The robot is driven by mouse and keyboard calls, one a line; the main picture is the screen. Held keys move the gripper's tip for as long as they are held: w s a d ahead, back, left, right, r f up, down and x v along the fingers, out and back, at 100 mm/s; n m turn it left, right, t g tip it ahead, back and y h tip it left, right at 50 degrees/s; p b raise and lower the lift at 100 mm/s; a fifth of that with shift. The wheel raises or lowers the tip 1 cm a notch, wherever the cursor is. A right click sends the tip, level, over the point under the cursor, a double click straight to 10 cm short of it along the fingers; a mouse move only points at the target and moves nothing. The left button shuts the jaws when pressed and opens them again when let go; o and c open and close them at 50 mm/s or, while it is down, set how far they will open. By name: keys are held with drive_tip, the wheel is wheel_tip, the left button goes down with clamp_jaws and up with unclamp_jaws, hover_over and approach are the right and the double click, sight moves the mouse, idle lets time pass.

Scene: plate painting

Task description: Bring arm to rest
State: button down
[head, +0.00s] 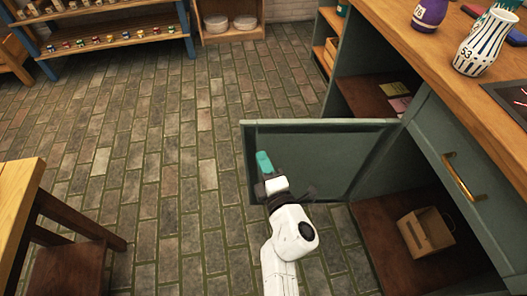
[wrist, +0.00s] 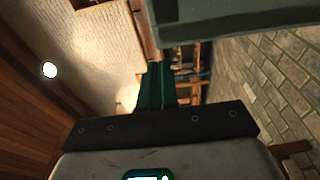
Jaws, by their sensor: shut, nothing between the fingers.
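My gripper (head: 264,160) shows in the head view with teal fingers, in front of the open green cabinet door (head: 345,127). My white arm reaches up to it from the bottom of the picture. In the wrist view my gripper (wrist: 155,72) has its teal fingers together, with nothing seen between them. I cannot tell whether the fingers touch the door. The green door edge also shows at the top of the wrist view (wrist: 225,20).
The open cabinet (head: 400,215) at right holds a small wooden crate (head: 426,231). Vases (head: 480,45) stand on the wooden counter (head: 440,40) above. A wooden table (head: 15,205) stands at left. Shelves (head: 110,43) line the back. The brick floor (head: 165,150) between is clear.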

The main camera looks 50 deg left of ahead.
drive_tip(key=s+d+p, duration=0.1)
drive_tip(key=s+d, duration=0.4)
drive_tip(key=shift+d, duration=0.35)
drive_tip(key=shift+r, duration=0.1)
